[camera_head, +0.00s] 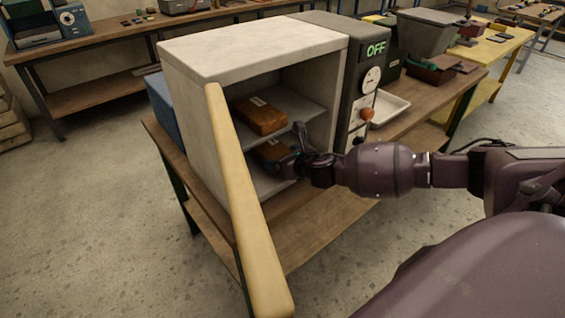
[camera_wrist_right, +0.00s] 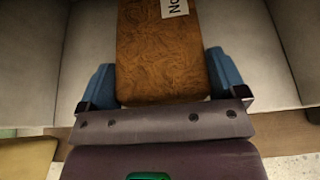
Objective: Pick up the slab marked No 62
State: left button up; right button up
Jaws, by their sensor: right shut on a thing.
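Two brown slabs lie inside an open pale cabinet (camera_head: 250,42). The upper slab (camera_head: 258,118) rests on the middle shelf with a white label on it. The lower slab (camera_head: 268,150) lies in the bottom compartment, partly hidden by my right gripper (camera_head: 288,160). The right gripper is shut on the lower slab, its blue fingers on either side. In the right wrist view the held slab (camera_wrist_right: 162,62) has a marbled brown surface. My left gripper is not in view.
The cabinet's door (camera_head: 245,205) stands open, edge-on, left of my right arm. A dark control panel (camera_head: 370,75) with a green "OFF" display and an orange knob flanks the opening on the right. A white tray (camera_head: 390,107) sits on the wooden bench (camera_head: 425,92).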

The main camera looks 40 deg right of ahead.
aim_at(283, 145)
notch_tip(283, 145, up, 5)
jog(key=shift+w+f+p, duration=0.1)
jog(key=shift+f+p, duration=0.1)
jog(key=shift+p, duration=0.25)
jog(key=shift+s, duration=0.35)
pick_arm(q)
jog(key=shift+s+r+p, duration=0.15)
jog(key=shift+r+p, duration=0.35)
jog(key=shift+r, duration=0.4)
pick_arm(e)
jog(key=s+d, duration=0.1)
jog(key=s, duration=1.8)
jog(key=shift+d, duration=0.25)
